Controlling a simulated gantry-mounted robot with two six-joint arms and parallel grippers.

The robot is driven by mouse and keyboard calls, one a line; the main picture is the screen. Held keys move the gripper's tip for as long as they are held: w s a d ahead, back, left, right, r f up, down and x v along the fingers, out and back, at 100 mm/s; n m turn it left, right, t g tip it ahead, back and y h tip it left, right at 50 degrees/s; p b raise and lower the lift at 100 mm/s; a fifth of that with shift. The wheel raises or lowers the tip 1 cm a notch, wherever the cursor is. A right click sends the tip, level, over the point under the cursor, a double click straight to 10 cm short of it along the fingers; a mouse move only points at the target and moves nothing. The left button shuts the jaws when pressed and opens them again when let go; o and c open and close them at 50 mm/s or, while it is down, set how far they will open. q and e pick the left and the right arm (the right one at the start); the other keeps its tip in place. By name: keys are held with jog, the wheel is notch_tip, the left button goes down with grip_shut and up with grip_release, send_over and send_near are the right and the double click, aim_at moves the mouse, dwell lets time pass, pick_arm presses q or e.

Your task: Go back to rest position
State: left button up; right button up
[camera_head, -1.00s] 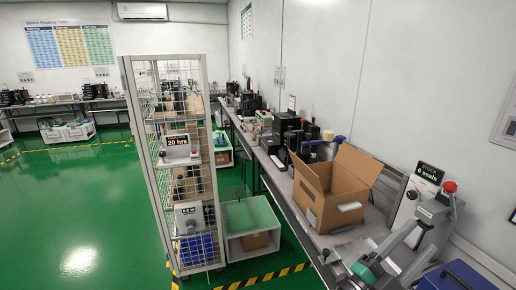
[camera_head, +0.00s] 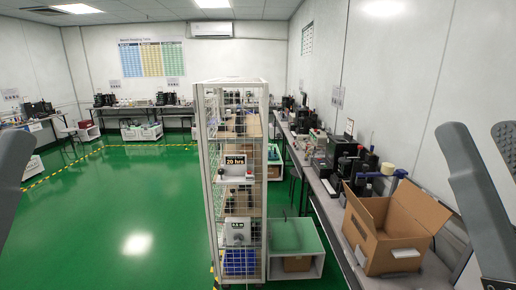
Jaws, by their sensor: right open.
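My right gripper (camera_head: 479,132) shows at the right edge of the head view. Its two grey fingers point up and stand apart, with nothing between them. It is in front of the right wall, to the right of the open cardboard box. At the left edge, a grey piece that looks like a finger of my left gripper (camera_head: 10,165) shows. The rest of it is out of the picture, so its opening cannot be told.
The open cardboard box (camera_head: 375,247) stands on the long bench (camera_head: 322,200) along the right wall, with dark devices behind it. A wire-mesh cage rack (camera_head: 203,190) stands mid-floor beside a green-topped low cart (camera_head: 292,235). The green floor (camera_head: 120,215) at left is clear.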

notch_tip(320, 180, up, 33)
jog(key=p, duration=3)
jog(key=shift+w, duration=0.1)
